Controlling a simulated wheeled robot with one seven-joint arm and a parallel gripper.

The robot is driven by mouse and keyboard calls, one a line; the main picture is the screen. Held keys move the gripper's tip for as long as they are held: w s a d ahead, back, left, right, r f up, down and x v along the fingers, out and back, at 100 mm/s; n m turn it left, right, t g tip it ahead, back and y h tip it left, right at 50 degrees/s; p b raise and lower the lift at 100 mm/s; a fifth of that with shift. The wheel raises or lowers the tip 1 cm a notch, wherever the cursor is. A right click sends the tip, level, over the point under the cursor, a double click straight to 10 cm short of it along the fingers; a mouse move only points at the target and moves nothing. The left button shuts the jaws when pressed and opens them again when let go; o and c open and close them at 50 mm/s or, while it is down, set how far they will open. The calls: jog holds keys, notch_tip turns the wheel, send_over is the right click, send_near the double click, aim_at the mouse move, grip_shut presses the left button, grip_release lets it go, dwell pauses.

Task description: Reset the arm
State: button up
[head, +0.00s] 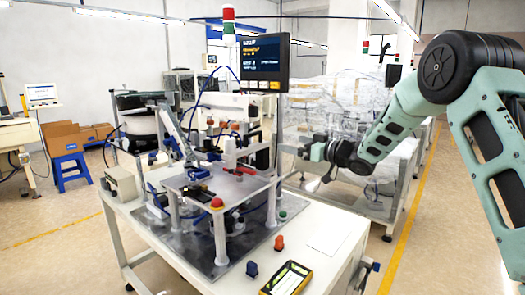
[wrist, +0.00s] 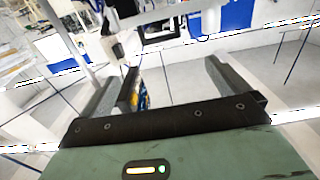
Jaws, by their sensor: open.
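My arm (head: 390,120) reaches in from the right of the head view, over the right side of the work table. My gripper (head: 303,151) is at its end, pointing left, in the air to the right of the bench fixture. In the wrist view my gripper (wrist: 175,75) shows two dark fingers spread wide apart with nothing between them. It is open and holds nothing. The wrist view is tilted and shows mostly floor, pale walls and blurred equipment beyond the fingers.
A white work table (head: 180,258) carries a metal fixture with posts and a raised plate (head: 235,190). A monitor (head: 265,62) and signal tower (head: 229,40) rise behind it. A yellow handheld device (head: 287,278) lies at the front.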

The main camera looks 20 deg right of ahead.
jog(key=s+a+f+m+g+h, duration=0.1)
jog(key=s+a+f+g+h, duration=0.15)
jog(key=s+a, duration=0.6)
jog(key=s+a+f+m+g+h, duration=0.1)
jog(key=s+a+f+g+h, duration=0.2)
jog(key=s+a, duration=0.55)
jog(key=s+f+n+g+h, duration=0.1)
jog(key=s+f+g, duration=0.1)
jog(key=s, duration=0.9)
jog(key=s+f+g+h, duration=0.1)
jog(key=s+g, duration=0.3)
jog(key=s, duration=0.7)
jog(key=s+f+n+g+h, duration=0.1)
jog(key=s+f+g+h, duration=0.1)
jog(key=s, duration=0.9)
jog(key=shift+s+f+n+g, duration=0.3)
jog(key=shift+s+g, duration=0.1)
jog(key=shift+g, duration=0.15)
jog(key=shift+d+h, duration=0.1)
jog(key=shift+h, duration=0.15)
